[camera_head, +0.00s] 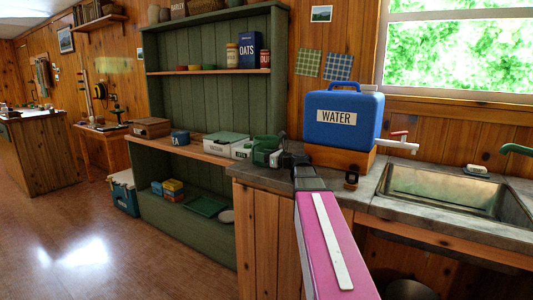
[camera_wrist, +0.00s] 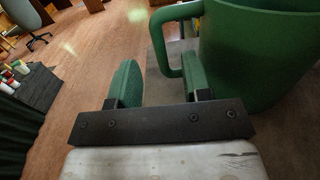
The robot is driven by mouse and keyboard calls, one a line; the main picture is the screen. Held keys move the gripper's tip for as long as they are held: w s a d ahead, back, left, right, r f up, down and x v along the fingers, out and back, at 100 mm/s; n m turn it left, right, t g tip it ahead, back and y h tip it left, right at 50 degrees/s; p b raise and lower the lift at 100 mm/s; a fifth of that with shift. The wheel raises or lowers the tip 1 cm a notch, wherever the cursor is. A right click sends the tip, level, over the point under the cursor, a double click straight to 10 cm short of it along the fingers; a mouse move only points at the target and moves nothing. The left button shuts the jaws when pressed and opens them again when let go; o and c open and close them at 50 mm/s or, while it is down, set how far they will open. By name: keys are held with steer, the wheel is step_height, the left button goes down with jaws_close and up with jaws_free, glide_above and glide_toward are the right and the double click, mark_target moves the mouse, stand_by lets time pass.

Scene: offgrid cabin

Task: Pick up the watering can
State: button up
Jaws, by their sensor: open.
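The green watering can (camera_head: 265,149) stands at the left end of the grey counter in the head view. In the wrist view, the watering can (camera_wrist: 255,50) fills the upper right, with its loop handle (camera_wrist: 158,38) on its left side. My gripper (camera_wrist: 158,75) is open. The upright bar of the handle appears between the two green-padded fingers, with the right finger between the bar and the can's body. I cannot tell whether either finger touches it. In the head view my gripper (camera_head: 280,159) is beside the can, and the arm partly hides the area.
A blue water container (camera_head: 343,118) stands on a wooden stand right of the can. A sink (camera_head: 450,190) is farther right. A green shelf unit (camera_head: 190,228) with boxes is on the left. A small dark object (camera_head: 351,180) sits on the counter (camera_head: 335,193).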

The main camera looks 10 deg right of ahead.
steer(key=shift+x, duration=3.55)
steer(key=shift+f, duration=0.15)
jaws_close()
